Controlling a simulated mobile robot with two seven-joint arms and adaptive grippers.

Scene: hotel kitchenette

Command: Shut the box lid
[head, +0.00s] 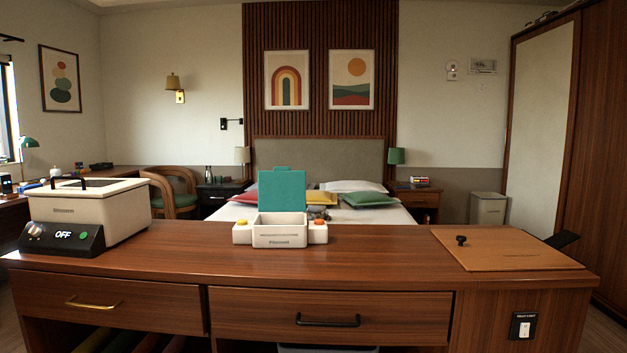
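The box (280,236) is small and white and stands on the wooden counter in the middle of the head view. Its teal lid (283,190) is open and stands upright at the back of the box. A small white block with a yellow button (241,222) is at the box's left side. Another with an orange-red button (318,223) is at its right side. The box's inside is mostly hidden behind its front wall. Neither of my grippers is in view.
On the counter (375,250), a white appliance (110,209) with a black panel reading OFF stands at the left. A flat tan board (505,250) with a black knob lies at the right. The counter around the box is clear. A bed stands behind.

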